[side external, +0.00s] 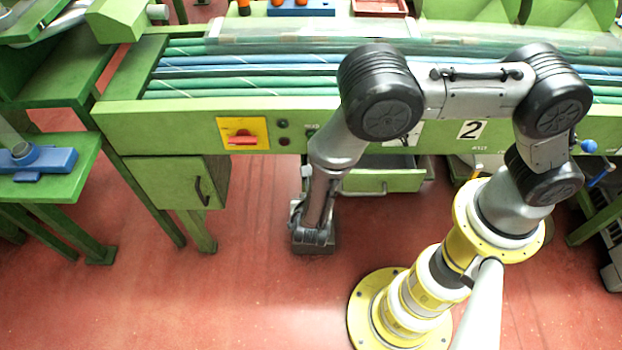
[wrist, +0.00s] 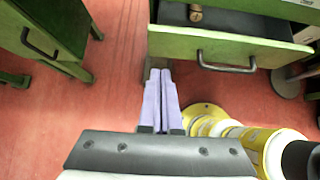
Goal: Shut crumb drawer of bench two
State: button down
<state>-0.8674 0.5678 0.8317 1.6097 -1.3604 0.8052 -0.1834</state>
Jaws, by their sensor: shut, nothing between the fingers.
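The crumb drawer (side external: 383,182) sticks out from under the green bench marked 2 (side external: 472,130), so it stands open. In the wrist view its green front (wrist: 220,46) with a grey bar handle (wrist: 228,63) shows, and a cork-coloured piece (wrist: 196,13) lies in the dark inside. My gripper (side external: 313,240) hangs low over the floor, left of and in front of the drawer in the side view. Its two pale fingers (wrist: 161,72) are together and empty, with their tips just short of the drawer front's left end in the wrist view. Contact is not visible.
A green cabinet (side external: 177,182) with a dark handle hangs under the bench at left; it also shows in the wrist view (wrist: 50,28). A yellow panel with a red switch (side external: 243,135) is on the bench face. Red floor (side external: 180,290) is clear before the bench.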

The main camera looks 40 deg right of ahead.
jog(key=w+d+f, duration=0.3)
jog(key=w+d, duration=0.2)
jog(key=shift+w+d+f, duration=0.15)
jog(key=shift+f, duration=0.1)
jog(key=shift+d, duration=0.1)
jog(key=shift+w+d+r, duration=0.1)
jog(key=shift+w+d, duration=1.75)
jog(key=shift+w, duration=0.05)
